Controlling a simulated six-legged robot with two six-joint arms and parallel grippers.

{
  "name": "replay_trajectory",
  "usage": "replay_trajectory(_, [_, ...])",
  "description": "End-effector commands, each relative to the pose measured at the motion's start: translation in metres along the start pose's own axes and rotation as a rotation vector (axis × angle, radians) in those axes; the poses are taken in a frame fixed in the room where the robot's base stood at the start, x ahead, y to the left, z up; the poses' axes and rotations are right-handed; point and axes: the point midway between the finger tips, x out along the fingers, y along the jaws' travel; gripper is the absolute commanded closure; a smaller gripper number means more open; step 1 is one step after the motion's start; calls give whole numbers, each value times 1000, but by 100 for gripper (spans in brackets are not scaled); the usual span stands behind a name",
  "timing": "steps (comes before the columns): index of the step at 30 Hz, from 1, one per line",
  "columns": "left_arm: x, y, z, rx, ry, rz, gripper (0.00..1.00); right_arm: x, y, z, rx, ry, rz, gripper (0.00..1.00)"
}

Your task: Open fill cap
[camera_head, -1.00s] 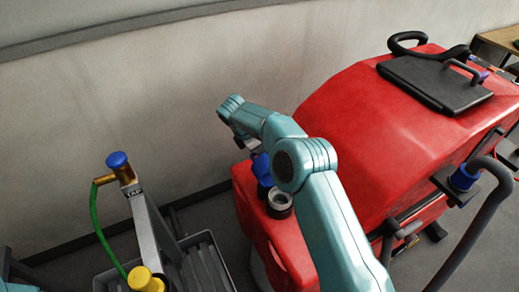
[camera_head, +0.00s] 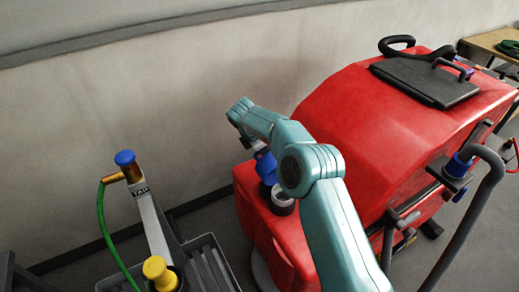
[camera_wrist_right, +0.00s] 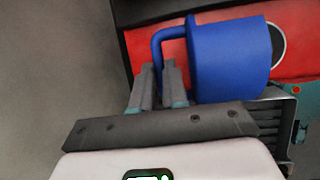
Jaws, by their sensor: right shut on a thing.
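The blue fill cap (camera_head: 266,167) is at the near end of the red scrubber tank (camera_head: 345,130), beside an open round neck (camera_head: 283,203) with a dark collar and pale rim. In the right wrist view the cap (camera_wrist_right: 230,58) is large, with a bent blue handle, and a round dark opening with a pale edge (camera_wrist_right: 277,45) shows behind it. My right gripper (camera_wrist_right: 160,72) is shut on the handle. In the head view my right arm hides most of this gripper (camera_head: 257,147). I cannot tell whether cap and neck touch. My left gripper is out of view.
A tap post with a blue knob (camera_head: 124,158) and green hose (camera_head: 102,230) stands left, near a yellow cap (camera_head: 159,271) and grey tray (camera_head: 200,255). A black lid (camera_head: 425,80) lies on the tank. A grey hose (camera_head: 470,225) curves at right. The wall is close behind.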

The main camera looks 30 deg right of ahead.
Motion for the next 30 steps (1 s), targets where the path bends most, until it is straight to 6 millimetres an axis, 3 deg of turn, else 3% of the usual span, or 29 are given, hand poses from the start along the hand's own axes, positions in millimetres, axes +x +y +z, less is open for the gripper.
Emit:
replay_trajectory(4, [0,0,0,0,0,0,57,-2,1,0,3,4,6,100])
replay_trajectory(5, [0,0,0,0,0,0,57,-2,1,0,3,4,6,80])
replay_trajectory(6, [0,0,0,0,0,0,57,-1,1,0,3,4,6,76])
replay_trajectory(17, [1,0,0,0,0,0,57,-7,0,-1,2,2,5,76])
replay_trajectory(20, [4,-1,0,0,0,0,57,-22,0,-1,2,3,6,76])
replay_trajectory(30, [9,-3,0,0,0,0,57,-111,0,0,2,3,8,76])
